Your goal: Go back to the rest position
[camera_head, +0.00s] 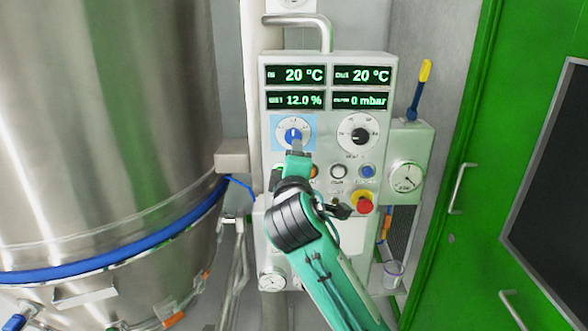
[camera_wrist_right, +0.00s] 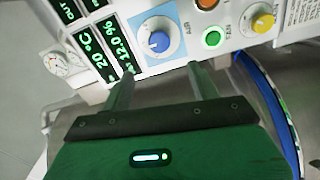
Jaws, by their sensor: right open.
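My right gripper (camera_head: 296,149) reaches up from the lower right in the head view, in front of the control panel (camera_head: 268,155). In the right wrist view, its two fingers (camera_wrist_right: 160,72) are apart with nothing between them. The fingertips are just short of a white dial with a blue knob (camera_wrist_right: 158,41), which lies ahead of the gap. The same blue knob (camera_head: 293,134) shows right above the gripper in the head view. I cannot tell whether a fingertip touches the panel. My left gripper is not in view.
A large steel vessel (camera_head: 105,120) with a blue band fills the left. Beside the panel are a gauge (camera_head: 405,176) and a green door (camera_head: 540,60) with handles. A red emergency button (camera_head: 365,205) sits close to my right wrist. A green-ringed button (camera_wrist_right: 213,38) lies near one finger.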

